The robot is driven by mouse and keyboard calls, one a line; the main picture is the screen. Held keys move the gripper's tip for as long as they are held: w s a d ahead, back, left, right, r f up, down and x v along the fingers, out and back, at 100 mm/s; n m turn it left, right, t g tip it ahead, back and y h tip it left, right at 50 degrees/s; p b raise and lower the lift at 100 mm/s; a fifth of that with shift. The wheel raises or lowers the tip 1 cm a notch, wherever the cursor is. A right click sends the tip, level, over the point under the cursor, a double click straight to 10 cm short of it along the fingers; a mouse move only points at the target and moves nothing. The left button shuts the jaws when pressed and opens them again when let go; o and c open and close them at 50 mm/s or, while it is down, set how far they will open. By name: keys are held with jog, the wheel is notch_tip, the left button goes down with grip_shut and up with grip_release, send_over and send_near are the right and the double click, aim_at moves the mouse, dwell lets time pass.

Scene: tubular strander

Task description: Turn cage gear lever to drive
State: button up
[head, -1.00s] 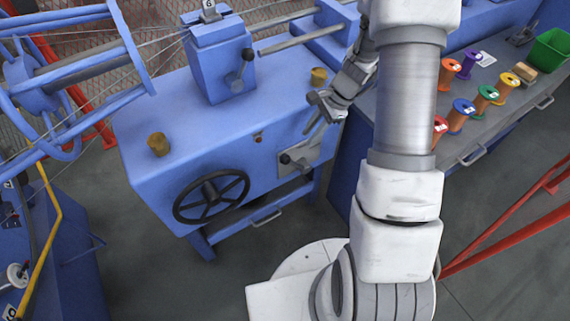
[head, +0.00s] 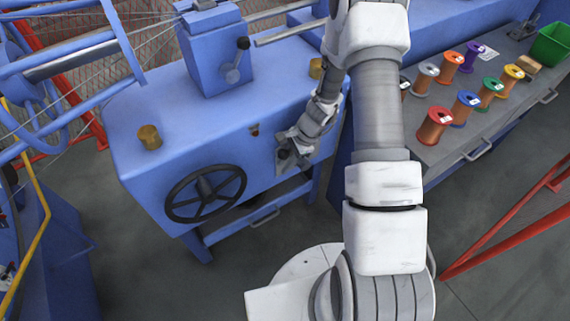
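A blue machine cabinet has a small metal plate (head: 279,164) on the right part of its front. The dark pivot (head: 283,154) of a lever shows on this plate. I take it to be the cage gear lever; no label is readable. My gripper (head: 290,149) is at this plate, right over or against the lever, pointing down and left. It hides the lever's handle and much of the plate. I cannot tell whether the fingers touch the lever or are closed on it. A second lever with a black knob (head: 242,43) stands on the blue block above the cabinet.
A black handwheel (head: 206,194) sticks out left of the plate. Brass knobs (head: 149,137) stand on the cabinet top. A grey bench (head: 425,167) with several coloured spools and a green bin (head: 552,46) is at the right. Red rails (head: 510,225) cross the lower right.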

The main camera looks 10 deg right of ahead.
jog(key=shift+f, duration=0.1)
grip_shut()
dwell(1.4)
